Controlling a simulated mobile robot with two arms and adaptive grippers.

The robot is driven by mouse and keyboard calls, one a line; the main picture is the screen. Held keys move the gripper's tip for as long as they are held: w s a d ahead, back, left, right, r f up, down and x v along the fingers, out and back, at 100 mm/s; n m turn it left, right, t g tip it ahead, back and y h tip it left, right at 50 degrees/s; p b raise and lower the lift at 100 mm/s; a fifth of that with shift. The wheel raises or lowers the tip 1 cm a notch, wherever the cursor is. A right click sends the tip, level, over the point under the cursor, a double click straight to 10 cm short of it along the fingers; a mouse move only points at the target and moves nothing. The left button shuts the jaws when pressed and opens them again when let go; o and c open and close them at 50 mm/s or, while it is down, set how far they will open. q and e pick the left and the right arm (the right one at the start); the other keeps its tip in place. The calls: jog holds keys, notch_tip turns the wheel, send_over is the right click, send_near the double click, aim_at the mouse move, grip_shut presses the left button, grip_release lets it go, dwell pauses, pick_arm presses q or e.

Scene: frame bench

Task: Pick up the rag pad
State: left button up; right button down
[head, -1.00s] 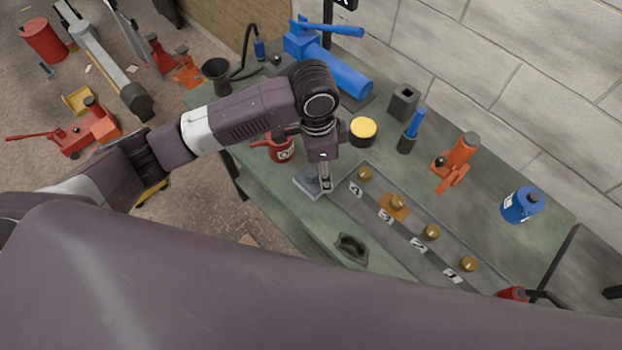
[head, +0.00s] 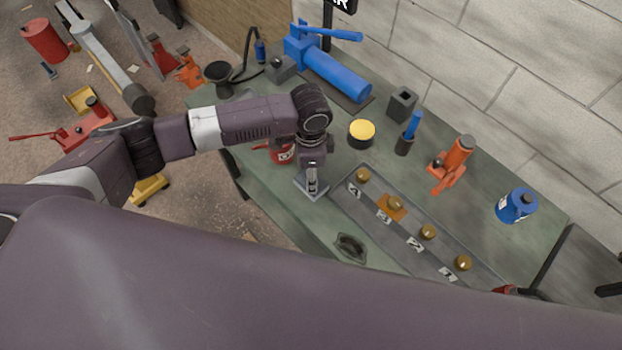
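My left gripper (head: 312,187) points down at a grey square plate (head: 312,193) on the green bench, beside the left end of a long tray. Its fingers cover the plate's middle, and I cannot tell whether they touch or grip anything there. An orange square pad (head: 385,214) lies in the tray under a brass knob (head: 395,202). A dark, crumpled-looking piece (head: 350,248) lies near the bench's front edge. I cannot tell for certain which of these is the rag pad. My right gripper is not in view.
The grey tray (head: 347,204) holds several brass knobs and number tags. Behind it stand a yellow-topped tin (head: 361,133), an orange jack (head: 452,165) and a blue can (head: 516,205). A red can (head: 283,153) is close behind my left wrist. My own arm hides the lower foreground.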

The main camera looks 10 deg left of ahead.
pick_arm(q)
grip_shut()
dwell(0.4)
notch_tip(320, 180, up, 20)
jog(key=b, duration=0.3)
